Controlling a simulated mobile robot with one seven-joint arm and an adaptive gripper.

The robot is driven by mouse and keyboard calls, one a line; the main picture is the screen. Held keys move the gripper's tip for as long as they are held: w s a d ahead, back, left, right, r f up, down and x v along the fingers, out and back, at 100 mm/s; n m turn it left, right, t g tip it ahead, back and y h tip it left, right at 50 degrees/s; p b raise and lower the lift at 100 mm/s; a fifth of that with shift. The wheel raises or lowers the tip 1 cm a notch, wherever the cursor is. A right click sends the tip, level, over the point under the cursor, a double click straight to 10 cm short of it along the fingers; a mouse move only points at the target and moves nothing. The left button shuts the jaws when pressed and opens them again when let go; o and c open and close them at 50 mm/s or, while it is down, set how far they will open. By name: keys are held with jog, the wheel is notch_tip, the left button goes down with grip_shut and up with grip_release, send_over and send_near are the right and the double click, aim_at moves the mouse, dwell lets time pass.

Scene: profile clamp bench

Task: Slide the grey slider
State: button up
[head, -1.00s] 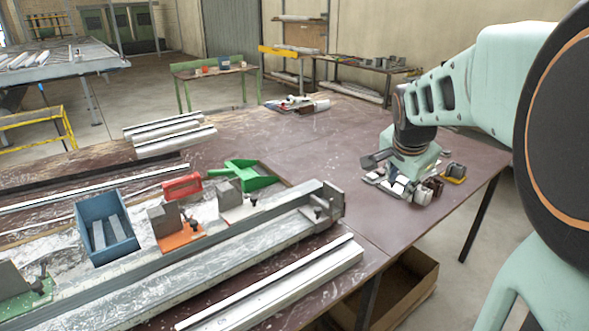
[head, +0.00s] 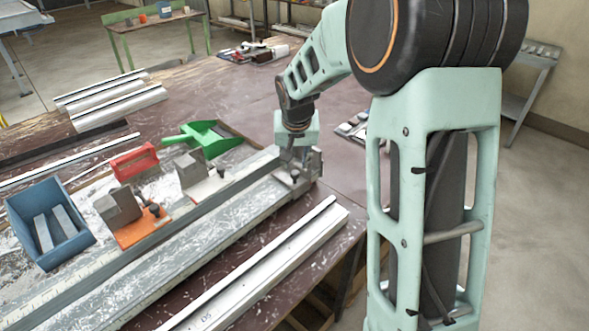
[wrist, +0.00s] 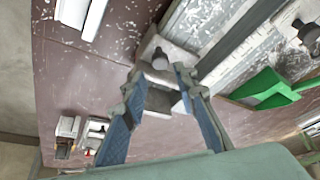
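The grey slider (head: 197,180), a grey block on a pale grey plate with a dark knob, sits on the rail side of the profile bed (head: 165,245). A pale plate with a dark knob at the upper right of the wrist view (wrist: 285,22) appears to be this slider. My gripper (wrist: 160,73) is open and empty, pointing down over the rail's right end, to the right of the slider. The grey end block (wrist: 158,98) with its knob shows between the fingers; I cannot tell whether they touch it. In the head view this end block (head: 307,170) is partly hidden by my gripper.
An orange slider (head: 130,232) stands left of the grey one. A loose profile (head: 265,262) lies in front. The table behind the rail end is mostly clear.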

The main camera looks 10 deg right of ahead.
aim_at(295, 173)
jog(key=x, duration=0.6)
jog(key=shift+w+f, duration=0.2)
jog(key=shift+c, duration=0.4)
grip_shut()
